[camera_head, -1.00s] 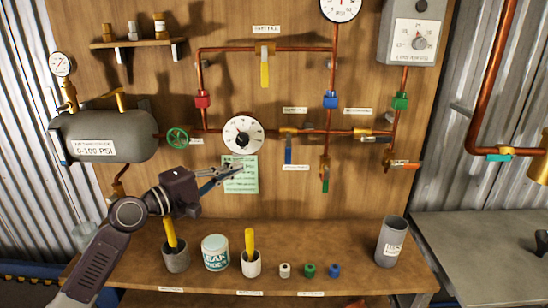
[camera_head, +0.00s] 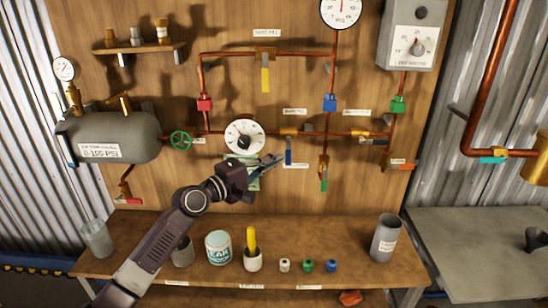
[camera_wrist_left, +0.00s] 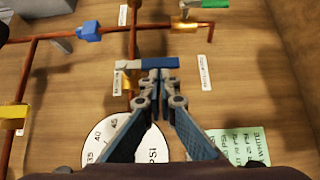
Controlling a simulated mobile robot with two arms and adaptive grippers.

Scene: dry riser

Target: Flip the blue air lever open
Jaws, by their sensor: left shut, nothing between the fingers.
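The blue lever (camera_head: 289,150) hangs straight down from a brass valve (camera_head: 289,132) on the horizontal copper pipe, right of the round white gauge (camera_head: 244,137). In the left wrist view the blue lever (camera_wrist_left: 158,62) points right from its brass valve (camera_wrist_left: 130,75). My left gripper (camera_head: 277,159) is shut and empty, with its tips just left of the lever's lower part in the head view. In the wrist view the shut fingertips (camera_wrist_left: 161,74) overlap the lever's edge; I cannot tell whether they touch it. My right gripper is out of view.
A yellow lever (camera_head: 265,79) hangs above, and a green lever (camera_head: 323,183) hangs to the right. A green paper note (camera_head: 241,172) is partly behind my gripper. Below, the wooden bench (camera_head: 300,285) holds jars, pots and small caps. A grey tank (camera_head: 115,138) is at left.

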